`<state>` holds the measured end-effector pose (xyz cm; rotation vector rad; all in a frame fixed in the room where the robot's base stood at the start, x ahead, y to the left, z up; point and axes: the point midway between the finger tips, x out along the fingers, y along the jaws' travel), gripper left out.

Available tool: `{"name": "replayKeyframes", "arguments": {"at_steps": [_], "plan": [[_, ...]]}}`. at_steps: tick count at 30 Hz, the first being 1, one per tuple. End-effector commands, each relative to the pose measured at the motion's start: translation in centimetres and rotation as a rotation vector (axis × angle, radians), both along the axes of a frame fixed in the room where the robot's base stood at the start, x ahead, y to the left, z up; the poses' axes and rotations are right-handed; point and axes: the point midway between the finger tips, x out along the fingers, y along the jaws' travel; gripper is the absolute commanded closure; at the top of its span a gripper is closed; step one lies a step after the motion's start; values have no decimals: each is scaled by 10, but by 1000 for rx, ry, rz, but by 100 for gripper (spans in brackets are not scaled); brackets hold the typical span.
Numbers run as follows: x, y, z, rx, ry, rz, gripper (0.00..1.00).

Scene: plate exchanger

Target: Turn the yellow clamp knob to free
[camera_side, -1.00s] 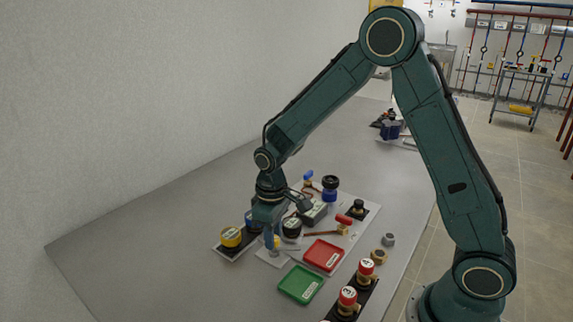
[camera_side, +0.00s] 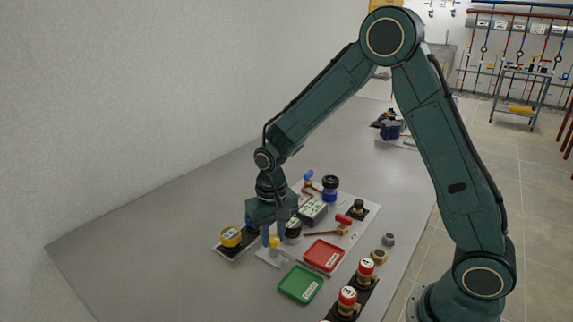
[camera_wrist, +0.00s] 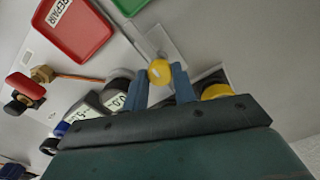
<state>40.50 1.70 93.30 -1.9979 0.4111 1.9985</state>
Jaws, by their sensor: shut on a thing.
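The yellow clamp knob (camera_side: 274,242) sits on a pale plate left of the red tray. My gripper (camera_side: 272,239) points down over it, with one blue finger on each side. In the wrist view the round yellow knob (camera_wrist: 160,70) lies between the two blue fingertips (camera_wrist: 161,80), and the gripper is shut on it. A thin grey bar (camera_side: 305,265) runs from the knob toward the gap between the red and green trays. The same grey bar (camera_wrist: 132,34) shows in the wrist view. The knob's underside is hidden.
A red tray (camera_side: 325,254) and a green tray (camera_side: 301,284) lie close to the right. A yellow-topped part (camera_side: 231,237) stands just left of my gripper. Gauges and a grey box (camera_side: 313,212) crowd behind it. The table's left front is clear.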

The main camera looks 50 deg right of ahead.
Motion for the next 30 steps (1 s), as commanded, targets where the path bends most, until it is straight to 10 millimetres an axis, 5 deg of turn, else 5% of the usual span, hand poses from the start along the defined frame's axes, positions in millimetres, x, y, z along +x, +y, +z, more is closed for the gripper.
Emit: {"name": "replayKeyframes", "arguments": {"at_steps": [10, 11, 14, 30], "plan": [[0, 0, 1, 1, -1, -3, 96], [0, 0, 1, 1, -1, -3, 71], [0, 0, 1, 1, -1, -3, 52], [1, 0, 10, 0, -2, -2, 51]]}}
